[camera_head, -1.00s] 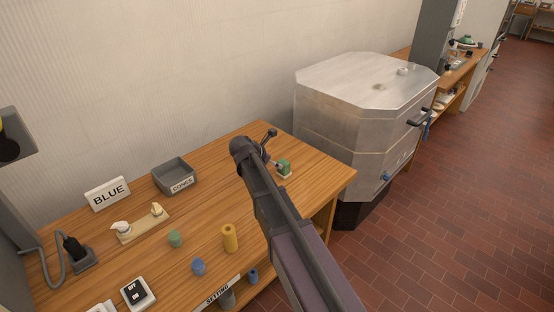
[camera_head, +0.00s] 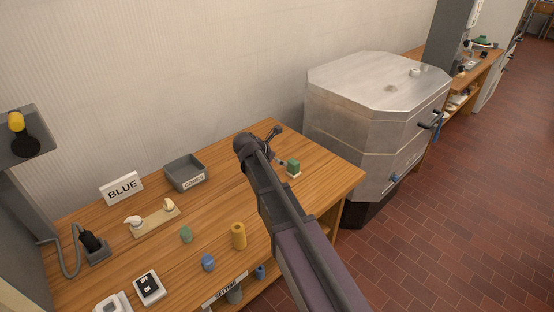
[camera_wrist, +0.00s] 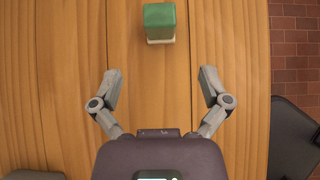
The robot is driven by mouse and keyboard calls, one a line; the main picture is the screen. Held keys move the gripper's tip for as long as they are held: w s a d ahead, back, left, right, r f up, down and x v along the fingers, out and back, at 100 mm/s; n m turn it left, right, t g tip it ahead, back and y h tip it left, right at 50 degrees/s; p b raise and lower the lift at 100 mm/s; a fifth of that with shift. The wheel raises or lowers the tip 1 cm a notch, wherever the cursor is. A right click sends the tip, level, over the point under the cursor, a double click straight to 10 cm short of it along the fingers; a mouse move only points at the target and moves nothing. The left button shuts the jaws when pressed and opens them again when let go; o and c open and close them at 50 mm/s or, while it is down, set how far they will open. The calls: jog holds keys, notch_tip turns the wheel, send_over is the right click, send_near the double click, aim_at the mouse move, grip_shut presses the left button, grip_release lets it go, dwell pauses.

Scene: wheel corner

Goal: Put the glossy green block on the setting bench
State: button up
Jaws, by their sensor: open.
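The glossy green block (camera_head: 293,167) stands upright on a small pale base near the right end of the wooden bench (camera_head: 325,181), whose front label reads "SETTING". In the wrist view the green block (camera_wrist: 160,20) is at the top centre, ahead of my fingertips and between their lines. My gripper (camera_head: 279,147) is low over the bench, left of the block in the head view. In the wrist view my gripper (camera_wrist: 160,74) is open and empty, with bare wood between the fingers and a gap to the block.
A large metal kiln-like cabinet (camera_head: 375,120) stands beyond the bench's right end.

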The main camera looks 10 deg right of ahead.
jog(key=s+d+f+m+g+y, duration=0.1)
jog(key=s+d+m, duration=0.1)
jog(key=s+m, duration=0.2)
jog(key=s+d+f+m+g+y, duration=0.1)
jog(key=s+d+m, duration=0.1)
jog(key=s+m, duration=0.2)
jog(key=s+d+f+m+g+y, duration=0.1)
jog(key=s+d+m, duration=0.1)
jog(key=s+m, duration=0.1)
jog(key=shift+s+f+m, duration=0.4)
jog(key=shift+s, duration=0.1)
jog(key=s+d+f+m+g+y, duration=0.1)
jog(key=s+m+y, duration=0.3)
jog(key=s+m, duration=0.9)
jog(key=shift+d+f+g, duration=0.2)
jog(key=shift+f+g, duration=0.15)
jog(key=shift+g, duration=0.25)
notch_tip(320, 180, up, 9)
jog(key=p, duration=0.9)
